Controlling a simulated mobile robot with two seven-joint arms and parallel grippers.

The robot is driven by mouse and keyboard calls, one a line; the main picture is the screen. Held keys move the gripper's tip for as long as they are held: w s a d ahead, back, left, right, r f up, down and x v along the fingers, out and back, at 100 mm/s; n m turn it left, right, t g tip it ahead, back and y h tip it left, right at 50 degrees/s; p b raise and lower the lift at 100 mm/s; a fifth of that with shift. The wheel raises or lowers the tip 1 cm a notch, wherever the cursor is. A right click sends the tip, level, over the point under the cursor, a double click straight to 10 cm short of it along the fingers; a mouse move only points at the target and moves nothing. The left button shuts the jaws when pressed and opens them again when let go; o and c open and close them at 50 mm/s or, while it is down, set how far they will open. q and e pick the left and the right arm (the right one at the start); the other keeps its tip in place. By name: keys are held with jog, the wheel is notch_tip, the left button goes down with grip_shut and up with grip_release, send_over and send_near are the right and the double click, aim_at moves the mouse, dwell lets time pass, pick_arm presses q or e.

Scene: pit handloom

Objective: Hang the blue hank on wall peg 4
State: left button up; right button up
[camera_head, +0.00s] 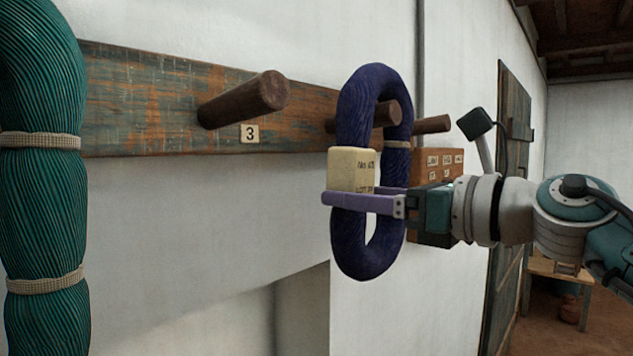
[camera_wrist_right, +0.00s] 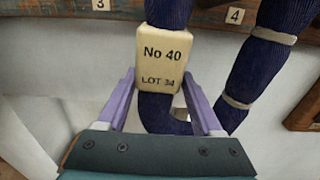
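The blue hank (camera_head: 352,240) is a dark loop with a cream tag and pale ties, hanging upright in my right gripper (camera_head: 350,194). The purple fingers close on the hank at the tag's lower edge. In the right wrist view the hank (camera_wrist_right: 262,85) shows its tag (camera_wrist_right: 160,58), reading No 40, between the fingers. A brown peg (camera_head: 388,114), apparently peg 4, shows its end inside the loop's upper opening, below the top bend. The near strand covers its middle; contact cannot be told. The number 4 plate (camera_wrist_right: 235,16) shows in the wrist view. My left gripper is out of view.
Peg 3 (camera_head: 243,99) juts from the worn board (camera_head: 140,105) at left, above its number plate (camera_head: 250,133). A thick teal hank (camera_head: 42,210) hangs at the far left. Another peg (camera_head: 433,124) and a brown labelled box (camera_head: 425,168) are right of the blue hank.

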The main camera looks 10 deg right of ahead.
jog(key=o, duration=0.4)
jog(key=shift+d+r, duration=0.1)
jog(key=shift+r, duration=0.25)
jog(key=shift+c, duration=0.2)
jog(key=shift+d, duration=0.1)
